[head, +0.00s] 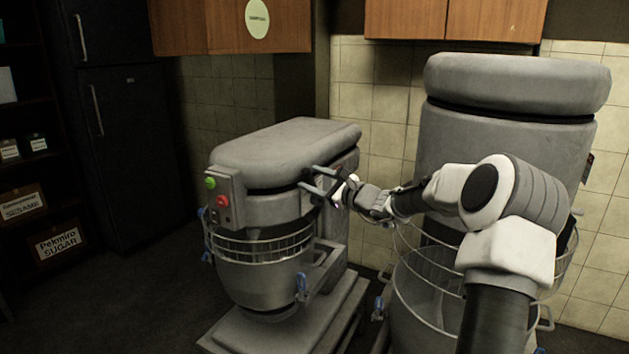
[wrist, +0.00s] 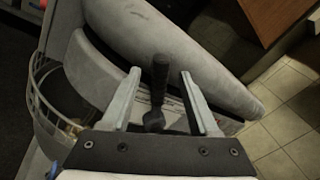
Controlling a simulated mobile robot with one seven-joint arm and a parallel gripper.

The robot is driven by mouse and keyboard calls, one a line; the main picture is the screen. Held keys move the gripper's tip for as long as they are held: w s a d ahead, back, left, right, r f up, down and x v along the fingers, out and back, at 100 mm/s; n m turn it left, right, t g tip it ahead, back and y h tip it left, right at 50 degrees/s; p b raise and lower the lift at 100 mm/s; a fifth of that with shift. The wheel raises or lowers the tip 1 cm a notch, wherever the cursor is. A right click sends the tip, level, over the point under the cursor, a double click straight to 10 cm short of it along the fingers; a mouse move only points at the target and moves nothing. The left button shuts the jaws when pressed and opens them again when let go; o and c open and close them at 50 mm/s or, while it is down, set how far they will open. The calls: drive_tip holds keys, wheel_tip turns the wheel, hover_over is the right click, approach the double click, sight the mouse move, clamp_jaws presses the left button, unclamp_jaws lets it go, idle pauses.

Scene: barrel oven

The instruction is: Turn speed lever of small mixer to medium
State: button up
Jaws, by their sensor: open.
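The small mixer (head: 273,163) stands left of centre in the head view, grey, with a green and a red button on its front box (head: 222,196). In the wrist view its rounded grey top (wrist: 165,45) runs across the upper part. The black speed lever (wrist: 158,80) stands up from its side between the two fingers of my gripper (wrist: 158,75). My gripper also shows in the head view (head: 313,182) at the right side of the mixer. It is open, with a gap on both sides of the lever. Lever markings are too small to read.
A larger grey mixer (head: 509,130) stands to the right, behind my arm. Wire guards (head: 262,246) ring the small mixer's bowl.

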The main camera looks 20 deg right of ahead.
clamp_jaws()
idle(1.4)
